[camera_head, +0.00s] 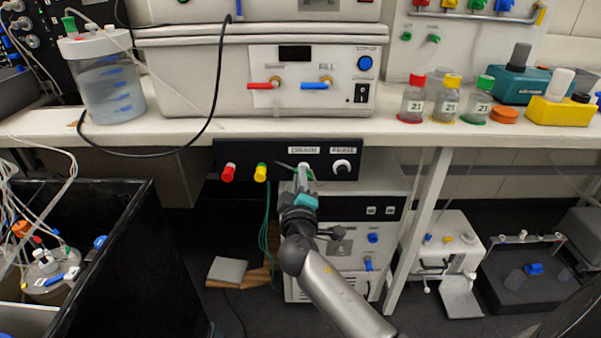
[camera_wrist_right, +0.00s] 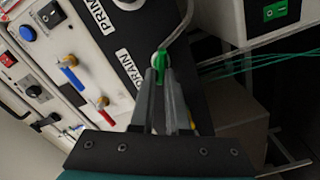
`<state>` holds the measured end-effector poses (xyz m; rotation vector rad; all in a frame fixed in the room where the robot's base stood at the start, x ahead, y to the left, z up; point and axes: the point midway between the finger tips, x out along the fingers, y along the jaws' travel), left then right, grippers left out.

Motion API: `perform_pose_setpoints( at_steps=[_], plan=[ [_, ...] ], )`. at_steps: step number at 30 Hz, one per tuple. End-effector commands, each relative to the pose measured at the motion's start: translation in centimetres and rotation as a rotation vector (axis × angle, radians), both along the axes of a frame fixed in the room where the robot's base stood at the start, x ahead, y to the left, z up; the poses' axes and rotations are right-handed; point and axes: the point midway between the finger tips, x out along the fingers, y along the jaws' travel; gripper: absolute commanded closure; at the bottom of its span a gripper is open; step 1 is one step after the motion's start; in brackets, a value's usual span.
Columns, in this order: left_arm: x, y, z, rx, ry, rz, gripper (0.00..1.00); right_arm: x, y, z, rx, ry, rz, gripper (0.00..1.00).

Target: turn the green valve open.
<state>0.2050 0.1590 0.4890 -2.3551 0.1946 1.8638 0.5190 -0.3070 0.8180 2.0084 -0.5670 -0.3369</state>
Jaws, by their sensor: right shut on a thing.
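The green valve (camera_wrist_right: 161,62) sits on the black panel (camera_head: 325,167) under the shelf, below the DRAIN label. In the right wrist view its handle stands between the fingertips of my right gripper (camera_wrist_right: 164,76), which is shut on it. In the head view my right gripper (camera_head: 304,174) reaches up from below to the panel and hides most of the green valve (camera_head: 306,166). A white hose end shows beside the valve in the wrist view. My left gripper is in neither view.
A red valve (camera_head: 229,173) and a yellow valve (camera_head: 260,173) are left of the green one, and a black knob (camera_head: 342,167) is right of it. The white shelf (camera_head: 420,133) overhangs the panel. Green tubes (camera_head: 266,235) hang left of my wrist.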

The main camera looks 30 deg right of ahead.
Motion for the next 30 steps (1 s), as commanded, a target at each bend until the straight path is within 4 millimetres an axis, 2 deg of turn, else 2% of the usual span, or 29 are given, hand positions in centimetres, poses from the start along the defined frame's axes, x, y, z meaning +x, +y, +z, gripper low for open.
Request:
perform_pose_setpoints(
  at_steps=[15, 30],
  plan=[
    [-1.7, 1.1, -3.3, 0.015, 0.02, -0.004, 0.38, 0.1, 0.1, -0.3, -0.342, 0.21, 0.0, 1.0],
    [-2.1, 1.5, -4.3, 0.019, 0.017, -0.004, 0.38, 0.1, 0.1, -0.5, -0.44, 0.269, 0.001, 1.0]
  ],
)
